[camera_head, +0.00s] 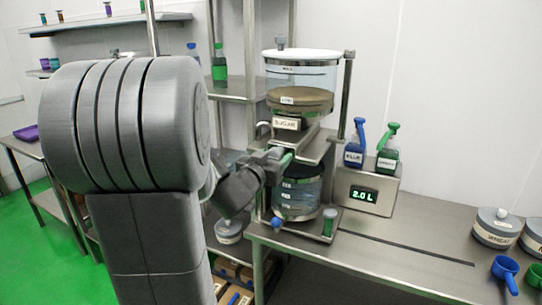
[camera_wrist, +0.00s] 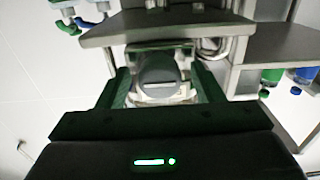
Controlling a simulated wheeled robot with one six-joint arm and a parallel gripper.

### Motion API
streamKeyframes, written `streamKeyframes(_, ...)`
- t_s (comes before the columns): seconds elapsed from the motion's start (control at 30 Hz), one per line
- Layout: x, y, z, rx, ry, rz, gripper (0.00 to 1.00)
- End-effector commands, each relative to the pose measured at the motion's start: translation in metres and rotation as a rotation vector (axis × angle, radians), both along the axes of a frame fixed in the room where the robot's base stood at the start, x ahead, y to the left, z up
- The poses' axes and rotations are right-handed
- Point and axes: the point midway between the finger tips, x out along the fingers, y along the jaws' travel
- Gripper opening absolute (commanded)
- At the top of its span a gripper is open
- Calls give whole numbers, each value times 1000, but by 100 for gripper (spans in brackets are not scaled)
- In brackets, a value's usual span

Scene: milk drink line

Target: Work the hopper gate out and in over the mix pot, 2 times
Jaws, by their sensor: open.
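The hopper (camera_head: 300,72), a clear drum with a white lid and a "SUGAR" label, stands on a steel frame above the counter. The mix pot (camera_head: 297,203), a clear vessel with a dark top, stands under it. My gripper (camera_head: 280,157) is at the hopper's lower left side, level with the gap above the pot. The wrist view shows my gripper (camera_wrist: 165,92) open, its dark green fingers apart. A pale framed part with a grey round face (camera_wrist: 158,78) shows between them; I cannot tell whether it is the gate or whether anything touches it. The gate is not clearly visible.
Grey lidded tubs (camera_head: 493,228) and a blue cup (camera_head: 506,268) are at far right. The counter (camera_head: 400,262) between is mostly clear.

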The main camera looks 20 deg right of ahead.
Motion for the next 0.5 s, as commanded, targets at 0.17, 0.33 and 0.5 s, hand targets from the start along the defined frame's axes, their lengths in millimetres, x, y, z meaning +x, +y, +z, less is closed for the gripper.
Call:
streamKeyframes(0.17, 6, -8, 0, 1, 1, -1, 61)
streamKeyframes(0.33, 7, -8, 0, 1, 1, 0, 61)
streamKeyframes(0.5, 7, -8, 0, 1, 1, 0, 47)
